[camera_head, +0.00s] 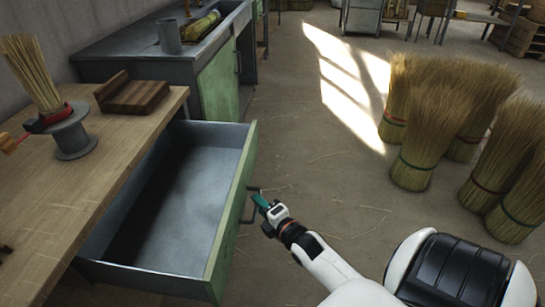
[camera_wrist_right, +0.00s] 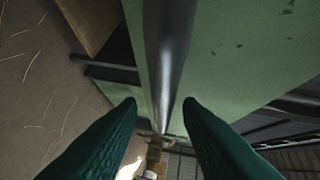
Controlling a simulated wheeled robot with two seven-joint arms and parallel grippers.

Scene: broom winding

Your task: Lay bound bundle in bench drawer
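The bench drawer (camera_head: 185,205) is pulled out, with a green front and a grey, empty inside. My right gripper (camera_head: 262,203) is at the drawer's handle (camera_head: 252,206), outside the front. In the right wrist view its green fingers (camera_wrist_right: 160,105) stand apart on either side of the metal handle bar (camera_wrist_right: 165,60), with gaps visible. My left gripper is out of view.
Several straw bundles (camera_head: 425,135) stand on the floor at right. Behind is a grey-topped cabinet (camera_head: 215,80).

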